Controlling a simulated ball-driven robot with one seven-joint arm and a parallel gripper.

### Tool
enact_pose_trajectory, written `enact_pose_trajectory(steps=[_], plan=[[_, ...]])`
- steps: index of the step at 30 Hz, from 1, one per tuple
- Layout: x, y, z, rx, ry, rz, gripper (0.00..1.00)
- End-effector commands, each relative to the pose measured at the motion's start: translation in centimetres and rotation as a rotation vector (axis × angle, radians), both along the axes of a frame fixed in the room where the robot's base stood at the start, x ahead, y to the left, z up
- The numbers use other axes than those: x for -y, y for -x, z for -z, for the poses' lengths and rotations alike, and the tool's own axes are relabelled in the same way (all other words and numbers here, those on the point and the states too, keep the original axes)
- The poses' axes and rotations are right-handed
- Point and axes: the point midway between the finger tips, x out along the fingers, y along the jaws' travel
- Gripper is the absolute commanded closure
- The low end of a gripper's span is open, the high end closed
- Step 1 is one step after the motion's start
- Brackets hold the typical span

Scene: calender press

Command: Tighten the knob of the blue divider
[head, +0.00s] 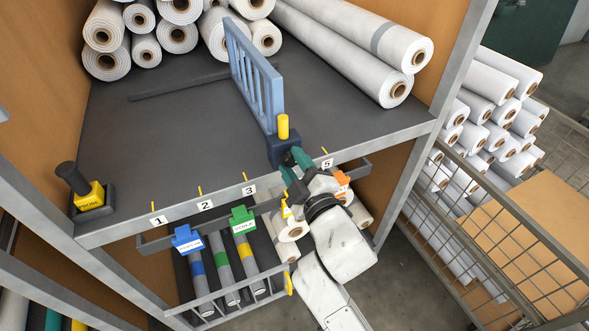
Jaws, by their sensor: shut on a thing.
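The blue divider (258,80) is a slatted panel standing upright on the dark shelf. At its front end is a dark blue clamp block (278,150) at the shelf's front edge, with a yellow upright handle (283,126) on top. My gripper (290,164), with teal fingers, reaches up from the lower right to the front of this block. It is shut on a dark part there, which looks like the divider's knob; the fingers mostly hide it. The divider's position is between labels 3 and 5.
White rolls (350,42) lie on the shelf's right, and more are stacked at the back left. A black-handled yellow block (88,195) stands at the left front. Below hangs a rack with blue (187,240) and green (242,222) tagged rolls. A wire cage (500,215) stands right.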

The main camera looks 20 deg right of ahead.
Motion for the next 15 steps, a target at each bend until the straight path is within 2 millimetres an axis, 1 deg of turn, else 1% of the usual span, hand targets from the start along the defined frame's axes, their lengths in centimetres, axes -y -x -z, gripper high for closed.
enact_pose_trajectory(steps=[1,15], plan=[[-0.01,0.03,0.41,-0.002,-0.046,0.0,0.91],[0.07,0.02,0.35,-0.005,-0.459,0.0,0.91]])
